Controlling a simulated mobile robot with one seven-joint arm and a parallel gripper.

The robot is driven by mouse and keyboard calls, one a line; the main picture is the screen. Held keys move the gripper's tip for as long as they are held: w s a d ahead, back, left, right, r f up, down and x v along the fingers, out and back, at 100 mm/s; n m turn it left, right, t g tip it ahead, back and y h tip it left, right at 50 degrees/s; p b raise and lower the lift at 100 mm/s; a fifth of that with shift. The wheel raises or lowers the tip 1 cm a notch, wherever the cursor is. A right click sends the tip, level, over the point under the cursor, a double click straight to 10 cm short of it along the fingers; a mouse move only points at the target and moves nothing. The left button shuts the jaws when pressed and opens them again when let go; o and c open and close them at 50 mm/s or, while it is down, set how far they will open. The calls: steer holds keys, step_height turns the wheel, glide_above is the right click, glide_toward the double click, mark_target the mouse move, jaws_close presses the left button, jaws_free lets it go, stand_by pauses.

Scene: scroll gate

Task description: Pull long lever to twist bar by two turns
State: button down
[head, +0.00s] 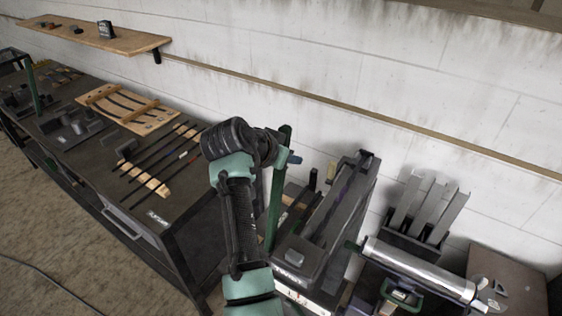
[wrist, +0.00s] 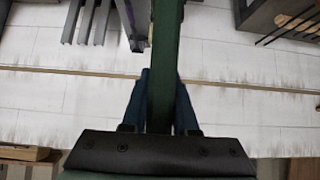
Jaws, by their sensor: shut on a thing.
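The long lever (head: 277,195) is a dark green upright bar beside the grey bench machine (head: 340,205). In the wrist view the lever (wrist: 166,40) runs up the middle between my two blue fingers. My gripper (wrist: 161,100) is shut on the lever, with a finger on each side. In the head view my gripper (head: 288,158) is near the lever's top, mostly hidden behind my wrist; a blue fingertip shows to the right. The lever's lower end is partly hidden by my arm. I cannot tell which piece is the bar being twisted.
A dark workbench (head: 75,150) at left holds several thin rods (head: 160,155) and a wooden rack (head: 125,108). The white wall (head: 300,60) is close behind, with a shelf (head: 95,35) above the workbench.

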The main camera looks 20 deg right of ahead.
steer(key=shift+w+d+f+y, duration=0.2)
steer(key=shift+w+d+y, duration=0.15)
steer(key=shift+d, duration=0.25)
steer(key=c, duration=0.7)
jaws_free()
steer(key=shift+w+d+f, duration=0.1)
steer(key=shift+f, duration=0.05)
steer(key=b+v, duration=0.4)
steer(key=v, duration=0.9)
steer(key=shift+w, duration=0.1)
